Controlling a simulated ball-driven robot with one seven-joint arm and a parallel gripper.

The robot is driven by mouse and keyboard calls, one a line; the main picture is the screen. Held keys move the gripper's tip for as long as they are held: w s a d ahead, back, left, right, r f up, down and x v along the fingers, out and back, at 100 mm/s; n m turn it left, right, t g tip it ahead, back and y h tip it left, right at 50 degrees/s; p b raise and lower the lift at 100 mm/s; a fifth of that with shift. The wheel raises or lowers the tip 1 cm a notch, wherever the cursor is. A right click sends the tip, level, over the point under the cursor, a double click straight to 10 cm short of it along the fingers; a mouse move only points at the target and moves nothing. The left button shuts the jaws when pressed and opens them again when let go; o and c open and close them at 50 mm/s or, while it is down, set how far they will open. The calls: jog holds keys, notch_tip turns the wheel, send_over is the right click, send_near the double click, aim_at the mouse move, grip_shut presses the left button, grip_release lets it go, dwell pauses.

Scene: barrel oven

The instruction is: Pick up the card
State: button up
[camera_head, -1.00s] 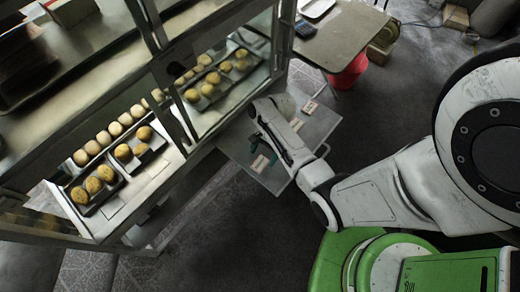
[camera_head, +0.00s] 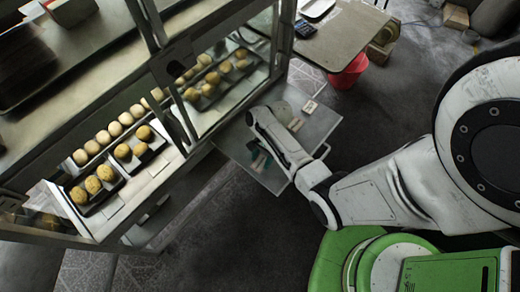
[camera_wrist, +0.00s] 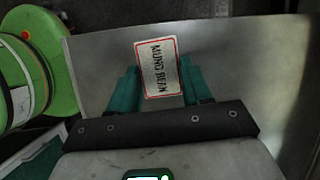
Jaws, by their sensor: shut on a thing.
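A white card (camera_wrist: 158,68) with a red border and black lettering that looks like "MUNG BEAN" shows in the wrist view. My gripper (camera_wrist: 158,86) has teal fingers on either side of the card and is shut on it. The card stands out past the fingertips. In the head view my gripper (camera_head: 262,160) is over the left part of a grey metal tray (camera_head: 322,124). The arm's wrist hides part of the tray, and I cannot tell whether the held card touches the tray.
Another small card (camera_head: 309,106) lies near the tray's far edge. A glass display case (camera_head: 160,65) with buns on dark trays stands close on the left. A table (camera_head: 345,38) and a red bucket (camera_head: 348,72) stand behind. Dark floor is open to the right.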

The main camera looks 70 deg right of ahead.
aim_at(262, 161)
jog(key=c, duration=0.3)
jog(key=shift+r, duration=0.1)
notch_tip(262, 161, up, 10)
jog(key=p, duration=0.1)
dwell(0.4)
